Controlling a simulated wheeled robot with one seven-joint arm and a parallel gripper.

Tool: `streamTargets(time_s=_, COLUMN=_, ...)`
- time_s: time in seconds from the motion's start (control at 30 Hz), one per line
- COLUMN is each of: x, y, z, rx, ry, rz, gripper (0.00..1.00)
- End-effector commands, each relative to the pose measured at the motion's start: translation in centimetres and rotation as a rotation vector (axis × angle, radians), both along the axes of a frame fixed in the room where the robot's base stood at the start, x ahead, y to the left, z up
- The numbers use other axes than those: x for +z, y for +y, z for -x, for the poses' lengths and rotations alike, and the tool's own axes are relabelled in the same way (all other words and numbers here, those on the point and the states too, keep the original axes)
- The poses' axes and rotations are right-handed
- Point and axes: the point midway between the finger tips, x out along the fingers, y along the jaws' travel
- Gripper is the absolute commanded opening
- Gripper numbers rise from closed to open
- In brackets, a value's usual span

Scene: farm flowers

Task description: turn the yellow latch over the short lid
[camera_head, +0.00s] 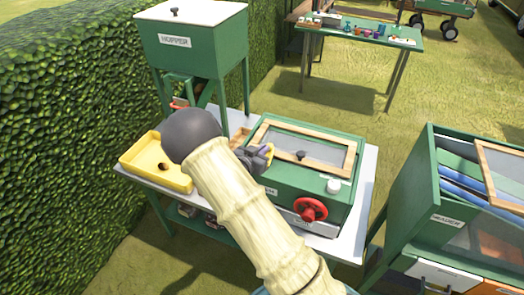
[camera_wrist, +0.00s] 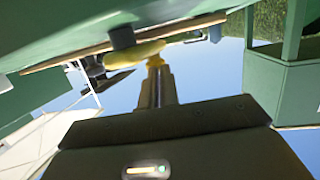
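The yellow latch (camera_wrist: 140,53) shows in the wrist view as a long rounded bar at the wooden edge of a lid, beside a dark peg. In the head view a small yellow part (camera_head: 269,153) shows at the left end of the green machine's framed lid. My gripper (camera_head: 256,160) is right at that part, partly hidden behind my pale arm. In the wrist view a narrow upright part of my gripper (camera_wrist: 156,68) reaches the latch; it seems to touch it. I cannot tell whether the fingers hold it. The short lid (camera_head: 240,137) is mostly hidden by my arm.
The green machine (camera_head: 345,190) has a long wood-framed lid (camera_head: 318,159) and a red knob (camera_head: 310,209) in front. A yellow tray (camera_head: 150,172) and a hopper (camera_head: 190,50) stand left. A green cabinet (camera_head: 420,195) stands right.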

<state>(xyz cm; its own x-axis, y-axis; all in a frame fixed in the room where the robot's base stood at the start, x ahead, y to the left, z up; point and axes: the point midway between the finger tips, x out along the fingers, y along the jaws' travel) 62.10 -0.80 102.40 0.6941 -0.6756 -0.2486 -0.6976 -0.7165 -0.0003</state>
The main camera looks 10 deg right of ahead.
Motion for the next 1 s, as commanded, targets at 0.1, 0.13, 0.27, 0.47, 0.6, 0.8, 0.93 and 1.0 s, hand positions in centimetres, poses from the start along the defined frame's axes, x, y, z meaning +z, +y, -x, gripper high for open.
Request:
streamTargets(time_s=0.1, x=0.3, y=-0.2, z=-0.2, rx=0.000, ry=-0.006, rz=0.003, gripper=0.00)
streamTargets(time_s=0.13, x=0.3, y=-0.2, z=-0.2, rx=0.000, ry=-0.006, rz=0.003, gripper=0.00)
streamTargets(time_s=0.27, x=0.3, y=-0.1, z=-0.2, rx=0.000, ry=-0.006, rz=0.003, gripper=0.00)
streamTargets(time_s=0.47, x=0.9, y=1.0, z=0.5, rx=-0.003, ry=-0.004, rz=0.003, gripper=0.00)
streamTargets(time_s=0.6, x=1.5, y=2.6, z=1.6, rx=-0.010, ry=-0.003, rz=0.001, gripper=0.00)
streamTargets(time_s=0.8, x=1.9, y=5.8, z=3.7, rx=-0.010, ry=-0.005, rz=-0.001, gripper=0.00)
streamTargets(time_s=0.93, x=2.5, y=7.9, z=5.2, rx=-0.010, ry=-0.005, rz=-0.002, gripper=0.00)
streamTargets(time_s=1.0, x=2.8, y=8.9, z=5.9, rx=-0.011, ry=-0.003, rz=0.000, gripper=0.00)
